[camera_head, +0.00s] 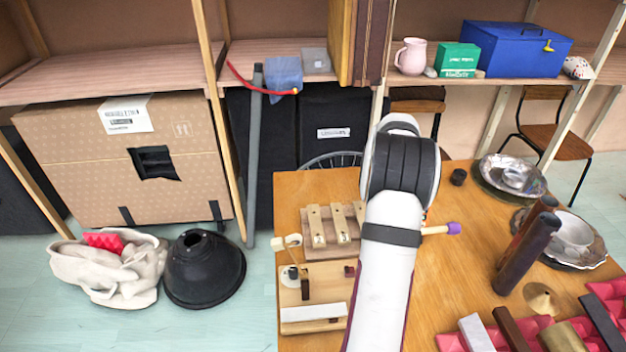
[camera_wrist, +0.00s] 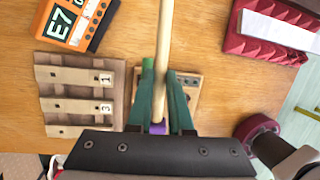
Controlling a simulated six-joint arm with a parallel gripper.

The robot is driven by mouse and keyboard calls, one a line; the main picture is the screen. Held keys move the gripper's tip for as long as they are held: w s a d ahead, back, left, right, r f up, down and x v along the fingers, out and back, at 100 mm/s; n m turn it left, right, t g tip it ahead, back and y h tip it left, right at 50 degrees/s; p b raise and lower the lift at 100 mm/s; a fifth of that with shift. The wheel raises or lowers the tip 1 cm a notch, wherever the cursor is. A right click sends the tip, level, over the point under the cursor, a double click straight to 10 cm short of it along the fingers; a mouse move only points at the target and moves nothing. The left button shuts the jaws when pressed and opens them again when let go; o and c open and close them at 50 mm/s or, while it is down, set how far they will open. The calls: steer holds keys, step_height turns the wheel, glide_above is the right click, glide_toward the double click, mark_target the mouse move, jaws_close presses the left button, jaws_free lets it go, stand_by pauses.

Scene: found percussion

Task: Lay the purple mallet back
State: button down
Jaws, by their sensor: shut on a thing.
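The purple mallet (camera_head: 438,230) has a pale wooden handle and a purple head (camera_head: 454,228). In the head view, its head end sticks out to the right of my white arm, and the rest is hidden behind the arm. In the wrist view, my gripper (camera_wrist: 160,110) has its two teal fingers shut on the mallet. The pale handle (camera_wrist: 165,35) runs up out of the top of the picture, and a purple part (camera_wrist: 157,128) shows low between the fingers. A small wooden block (camera_wrist: 190,88) lies behind the fingers, partly hidden.
A rack of numbered wooden bars (camera_head: 303,242) stands left of my arm. In front of it is a wooden board (camera_head: 318,275) with a pale bar. Dark tubes (camera_head: 528,255), metal dishes (camera_head: 490,182) and pink foam (camera_head: 453,342) occupy the right. An orange display device (camera_wrist: 72,22) lies near the rack.

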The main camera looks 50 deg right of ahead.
steer(key=s+f+g, duration=0.2)
steer(key=s+f, duration=0.4)
steer(key=s, duration=0.5)
steer(key=shift+s+d+f+y, duration=0.2)
steer(key=shift+d+y, duration=0.1)
steer(key=shift+d, duration=0.1)
steer(key=shift+w+r, duration=0.1)
steer(key=shift+r, duration=0.05)
steer(key=shift+f, duration=3.25)
steer(key=shift+f, duration=0.3)
steer(key=c, duration=0.7)
jaws_free()
steer(key=shift+c, duration=0.2)
steer(key=v, duration=1.5)
steer(key=shift+r, duration=0.4)
